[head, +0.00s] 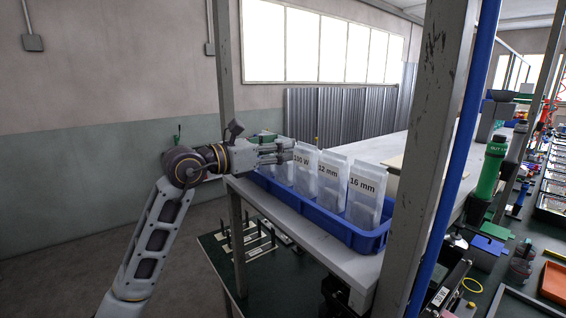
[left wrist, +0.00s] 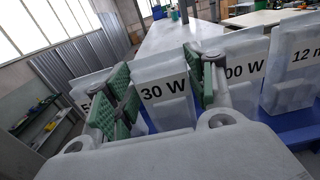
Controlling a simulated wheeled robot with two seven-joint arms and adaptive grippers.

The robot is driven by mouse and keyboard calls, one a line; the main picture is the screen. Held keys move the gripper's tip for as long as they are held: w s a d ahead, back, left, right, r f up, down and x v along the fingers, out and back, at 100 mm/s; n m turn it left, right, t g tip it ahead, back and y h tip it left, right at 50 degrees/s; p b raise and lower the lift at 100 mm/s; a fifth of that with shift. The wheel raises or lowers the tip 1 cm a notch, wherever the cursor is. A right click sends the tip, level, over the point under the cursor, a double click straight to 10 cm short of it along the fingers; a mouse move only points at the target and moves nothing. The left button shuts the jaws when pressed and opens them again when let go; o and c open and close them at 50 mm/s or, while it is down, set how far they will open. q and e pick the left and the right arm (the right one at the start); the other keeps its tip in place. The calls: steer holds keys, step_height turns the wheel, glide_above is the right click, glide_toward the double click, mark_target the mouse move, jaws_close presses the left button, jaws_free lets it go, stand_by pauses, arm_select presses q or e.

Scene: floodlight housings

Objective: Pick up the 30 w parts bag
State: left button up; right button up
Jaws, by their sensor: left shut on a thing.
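The 30 W parts bag (left wrist: 163,90) is a pale pouch with a black "30 W" label, standing upright in the left wrist view. My left gripper (left wrist: 163,88) has its green-padded fingers on either side of it and is shut on it. In the head view my left gripper (head: 288,150) reaches over the left end of the blue bin (head: 352,238) and hides most of this bag. I cannot tell whether the bag is clear of the bin floor. My right gripper is not in view.
Another bag (left wrist: 88,88) is close on the left in the wrist view. A grey post (head: 440,130) rises in front of the bench.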

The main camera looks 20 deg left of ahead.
arm_select(q)
steer(key=shift+r, duration=0.15)
step_height(320, 180, up, 10)
steer(key=shift+b, duration=0.3)
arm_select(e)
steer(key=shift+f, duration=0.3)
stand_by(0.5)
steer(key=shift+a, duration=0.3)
